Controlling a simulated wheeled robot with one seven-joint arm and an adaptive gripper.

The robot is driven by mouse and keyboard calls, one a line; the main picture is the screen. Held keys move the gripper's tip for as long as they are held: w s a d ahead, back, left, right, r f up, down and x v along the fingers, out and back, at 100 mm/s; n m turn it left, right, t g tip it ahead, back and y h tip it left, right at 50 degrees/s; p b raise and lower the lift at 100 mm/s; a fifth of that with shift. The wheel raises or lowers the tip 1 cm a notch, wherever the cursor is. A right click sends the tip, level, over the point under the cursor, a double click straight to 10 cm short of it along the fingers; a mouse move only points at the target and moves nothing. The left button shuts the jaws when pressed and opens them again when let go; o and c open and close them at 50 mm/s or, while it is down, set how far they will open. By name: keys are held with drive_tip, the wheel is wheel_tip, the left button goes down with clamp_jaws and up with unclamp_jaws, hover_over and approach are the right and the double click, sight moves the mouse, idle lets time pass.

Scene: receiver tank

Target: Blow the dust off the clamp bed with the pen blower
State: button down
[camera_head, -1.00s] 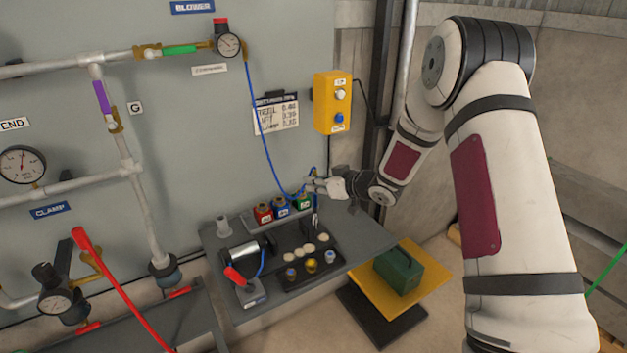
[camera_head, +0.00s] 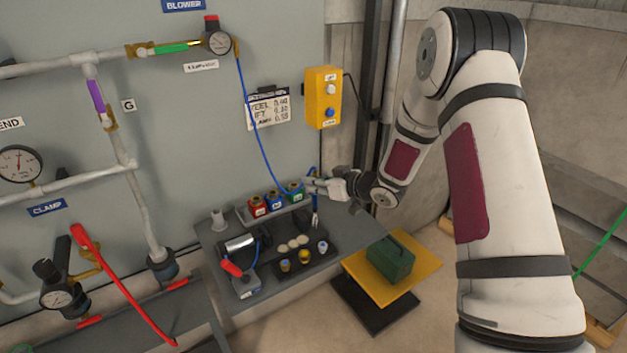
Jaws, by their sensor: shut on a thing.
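My gripper (camera_head: 312,185) is shut on the pen blower (camera_head: 315,216), near the wall at the right part of the bench. The pen points down, its thin nozzle ending just above the right back of a dark bed. A blue hose (camera_head: 257,142) runs from the pen area up to the blower gauge. My fingers hide part of the pen.
Red, blue and green blocks (camera_head: 275,201) stand in a rack behind the bed. A red-handled clamp (camera_head: 231,268) and silver cylinder (camera_head: 239,244) are at its left. A green case (camera_head: 391,258) sits on a yellow platform (camera_head: 422,279) to the right. A yellow button box (camera_head: 323,98) is above.

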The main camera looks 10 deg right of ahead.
drive_tip(key=s+a+r+p, duration=0.4)
drive_tip(key=s+a+p, duration=0.1)
drive_tip(key=a, duration=0.6)
drive_tip(key=shift+s+p, duration=0.35)
drive_tip(key=shift+s, duration=0.25)
idle(2.7)
idle(0.7)
